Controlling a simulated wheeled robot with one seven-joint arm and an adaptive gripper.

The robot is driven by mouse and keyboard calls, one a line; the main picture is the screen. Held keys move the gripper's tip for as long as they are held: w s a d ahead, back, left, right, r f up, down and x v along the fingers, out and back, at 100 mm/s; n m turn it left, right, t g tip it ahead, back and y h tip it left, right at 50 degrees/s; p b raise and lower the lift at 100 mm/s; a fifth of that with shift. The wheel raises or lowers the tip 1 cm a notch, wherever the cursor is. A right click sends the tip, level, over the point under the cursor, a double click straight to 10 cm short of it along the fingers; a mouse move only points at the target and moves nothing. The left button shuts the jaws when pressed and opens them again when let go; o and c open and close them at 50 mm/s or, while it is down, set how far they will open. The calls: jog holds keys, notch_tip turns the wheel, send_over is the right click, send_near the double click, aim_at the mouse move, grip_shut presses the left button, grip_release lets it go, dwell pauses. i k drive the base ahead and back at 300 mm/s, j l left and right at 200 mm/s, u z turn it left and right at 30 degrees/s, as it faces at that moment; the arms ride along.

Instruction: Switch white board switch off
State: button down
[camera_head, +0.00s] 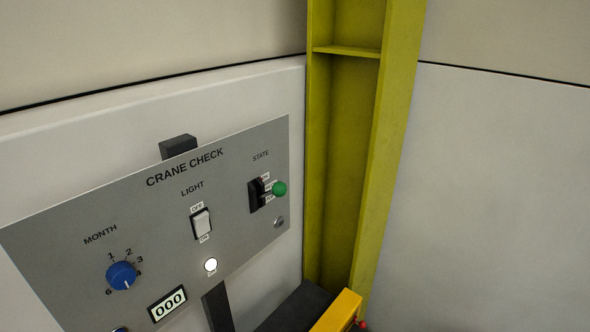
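A grey panel (160,206) headed "CRANE CHECK" stands at an angle against the wall at the left. The white rocker switch (201,224) sits in its middle under the word "LIGHT". A small "OFF" label is above the switch and an "ON" label is below it. Which way the rocker is pressed is hard to tell. Below it, a round white lamp (211,265) looks bright. My gripper is not in view, and nothing touches the switch.
A blue month knob (121,275) and a "000" display (168,304) are at the panel's left. A black lever with a green knob (280,188) is at its right. A yellow-green column (345,150) stands beside the panel. A yellow object (338,312) is at the bottom.

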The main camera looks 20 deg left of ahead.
aim_at(201, 221)
jog(key=u, duration=1.7)
